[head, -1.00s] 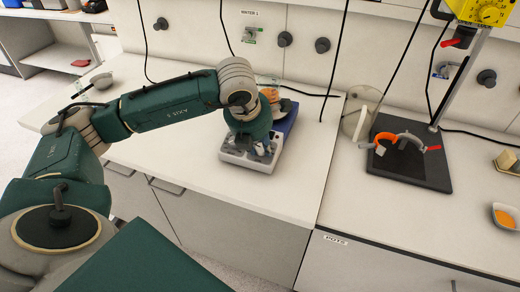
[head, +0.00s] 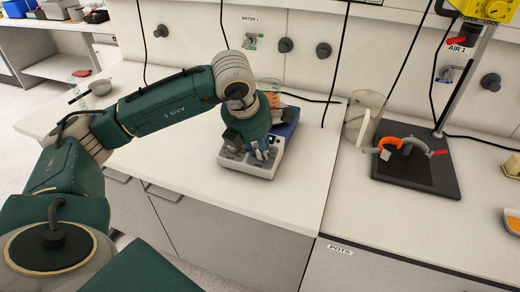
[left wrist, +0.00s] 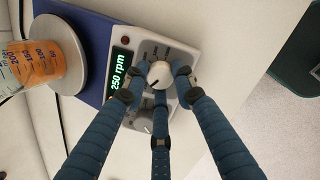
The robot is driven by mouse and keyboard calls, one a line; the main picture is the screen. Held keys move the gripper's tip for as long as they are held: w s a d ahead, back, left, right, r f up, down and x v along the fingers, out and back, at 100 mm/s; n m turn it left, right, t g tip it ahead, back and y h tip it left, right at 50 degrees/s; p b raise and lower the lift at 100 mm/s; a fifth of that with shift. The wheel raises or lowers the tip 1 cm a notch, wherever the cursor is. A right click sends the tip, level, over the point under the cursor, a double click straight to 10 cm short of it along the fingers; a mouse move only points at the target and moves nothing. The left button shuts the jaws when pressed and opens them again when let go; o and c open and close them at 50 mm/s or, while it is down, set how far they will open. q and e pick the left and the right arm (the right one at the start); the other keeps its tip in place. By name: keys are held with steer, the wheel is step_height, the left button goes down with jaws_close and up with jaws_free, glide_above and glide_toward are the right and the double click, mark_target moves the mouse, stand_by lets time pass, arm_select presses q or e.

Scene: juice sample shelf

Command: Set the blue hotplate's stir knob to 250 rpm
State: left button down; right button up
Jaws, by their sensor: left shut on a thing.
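The blue hotplate (head: 283,128) stands on the left counter with its light grey control panel facing the front edge. A white knob (left wrist: 160,74) with a dark pointer line sits beside the display. My left gripper (head: 261,153) is over the panel, its blue fingers closed around this white knob. A second, grey knob (left wrist: 144,120) is partly hidden behind a finger. My right gripper is in neither view.
A beaker of orange liquid (left wrist: 37,62) stands on the hotplate's round plate (left wrist: 72,45). A stand with a black base (head: 416,172) and an orange clamp is to the right. The counter in front of the hotplate is clear.

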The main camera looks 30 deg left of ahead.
arm_select(q)
steer(key=shift+w+r, duration=0.15)
steer(key=c, duration=1.4)
jaws_free()
steer(key=shift+d, duration=0.1)
steer(key=v, duration=1.2)
